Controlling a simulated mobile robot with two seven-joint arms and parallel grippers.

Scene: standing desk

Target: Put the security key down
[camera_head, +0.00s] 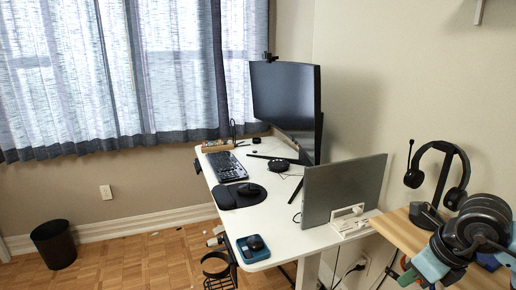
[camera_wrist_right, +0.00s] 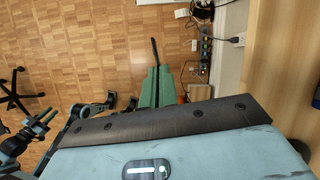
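My right gripper (camera_head: 446,264) is at the lower right of the head view, over the wooden desk (camera_head: 402,233). My left gripper is not in the head view.
The white desk (camera_head: 285,236) holds a monitor (camera_head: 284,95), keyboard (camera_head: 227,166), mouse mat (camera_head: 228,196), blue tray (camera_head: 243,240) and grey screen (camera_head: 340,190). A headset on a stand (camera_head: 440,180) is on the wooden desk. A black bin (camera_head: 54,245) stands on the floor.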

